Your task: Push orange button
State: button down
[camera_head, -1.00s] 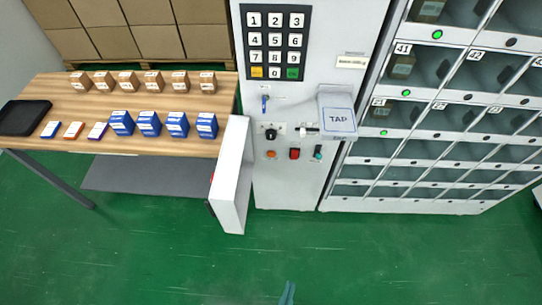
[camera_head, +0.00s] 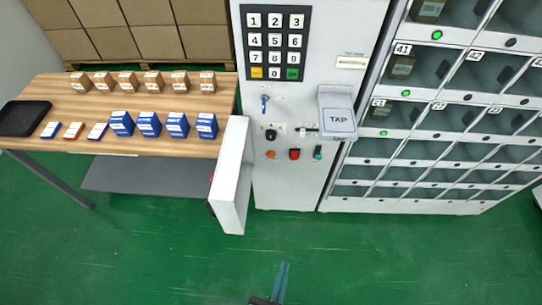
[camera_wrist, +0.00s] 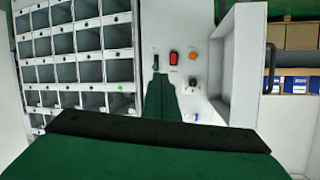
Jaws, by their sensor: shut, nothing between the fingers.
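The orange button (camera_head: 270,154) is a small round button low on the white control panel (camera_head: 285,190), left of a red switch (camera_head: 294,154). It also shows in the wrist view (camera_wrist: 193,56), right of the red switch, because that view is upside down. My gripper (camera_head: 284,265) is shut and empty, low in the middle of the head view, over the green floor and apart from the panel. In the wrist view my shut fingers (camera_wrist: 160,78) point towards the panel, near the green switch (camera_wrist: 155,62) and to the left of the orange button. The button is unobstructed in both views.
A white open door or flap (camera_head: 233,178) juts out left of the button. A TAP box (camera_head: 338,122) sticks out above right. A keypad (camera_head: 274,42) is higher up, compartments (camera_head: 440,150) stand right, and a table (camera_head: 60,90) with boxes stands left. The floor in front is clear.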

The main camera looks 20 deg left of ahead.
aim_at(271, 155)
jog(key=w+a+f+m+g+y, duration=0.1)
jog(key=w+a+f, duration=0.25)
jog(key=w, duration=0.25)
jog(key=w+a+f+m+g, duration=0.1)
jog(key=w+a+f, duration=0.25)
jog(key=w, duration=0.35)
jog(key=w+a+m+g, duration=0.1)
jog(key=w+a, duration=0.2)
jog(key=w, duration=0.5)
jog(key=w+a+f+g, duration=0.1)
jog(key=w+a, duration=0.3)
jog(key=w, duration=0.4)
jog(key=shift+a+f+m, duration=0.15)
jog(key=shift+f+m, duration=0.05)
jog(key=shift+m, duration=0.2)
jog(key=shift+w, duration=0.1)
jog(key=w+a, duration=0.2)
jog(key=w, duration=0.6)
jog(key=shift+w+a, duration=0.2)
jog(key=shift+w, duration=0.2)
dwell(0.5)
jog(key=shift+w+a, duration=0.15)
jog(key=shift+w, duration=0.1)
